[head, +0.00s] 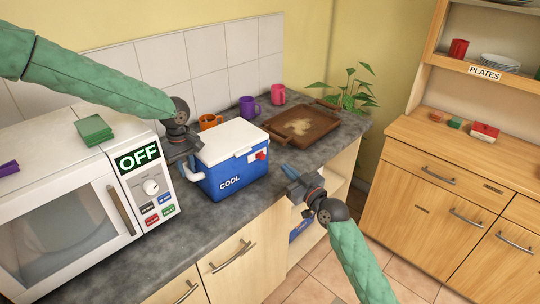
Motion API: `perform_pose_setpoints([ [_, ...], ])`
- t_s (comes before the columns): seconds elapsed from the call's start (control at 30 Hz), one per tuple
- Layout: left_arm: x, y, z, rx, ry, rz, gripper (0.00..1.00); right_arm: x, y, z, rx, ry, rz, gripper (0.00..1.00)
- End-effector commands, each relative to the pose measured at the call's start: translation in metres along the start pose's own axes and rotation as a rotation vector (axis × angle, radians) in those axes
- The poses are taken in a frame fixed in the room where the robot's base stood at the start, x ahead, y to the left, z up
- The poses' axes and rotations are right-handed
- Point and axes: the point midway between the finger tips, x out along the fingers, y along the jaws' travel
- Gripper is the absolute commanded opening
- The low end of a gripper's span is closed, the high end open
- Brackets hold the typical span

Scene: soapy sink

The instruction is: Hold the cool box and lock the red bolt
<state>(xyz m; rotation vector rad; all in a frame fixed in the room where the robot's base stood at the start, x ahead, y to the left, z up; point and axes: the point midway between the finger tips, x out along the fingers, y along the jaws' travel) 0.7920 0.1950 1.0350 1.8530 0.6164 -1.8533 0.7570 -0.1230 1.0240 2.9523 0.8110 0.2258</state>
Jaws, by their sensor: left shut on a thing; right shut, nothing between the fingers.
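The cool box (236,181) is blue with a white lid and the word COOL on its front. It stands on the dark counter, right of the microwave. The red bolt (261,155) is on its front near the upper right, over a white plate. My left gripper (192,170) is at the box's left side, shut on the white side handle (190,176); the exact contact is partly hidden. My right gripper (289,172) is shut and empty, right of the box and apart from the bolt, near the counter's front edge.
A microwave (75,220) marked OFF fills the left. A brown tray (328,127), an orange mug (209,121), a purple mug (248,107), a pink mug (278,94) and a plant (352,95) stand behind the box. A wooden cupboard (440,165) is at right.

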Motion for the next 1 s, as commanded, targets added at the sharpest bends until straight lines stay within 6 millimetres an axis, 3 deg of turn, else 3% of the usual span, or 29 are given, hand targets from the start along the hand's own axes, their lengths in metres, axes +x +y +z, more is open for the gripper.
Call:
perform_pose_setpoints([
  [0.4,0.001,0.0,0.0,0.0,-0.001,-0.001,0.08,0.0,0.015,-0.011,0.588,0.095,0.037,0.0],
  [0.6,0.001,0.0,0.0,0.0,-0.001,-0.001,0.08,-0.001,0.017,-0.015,0.802,0.127,0.03,0.0],
  [1.0,0.001,0.0,0.0,0.0,-0.001,-0.001,0.08,-0.001,0.018,-0.015,0.914,0.133,0.024,0.0],
])
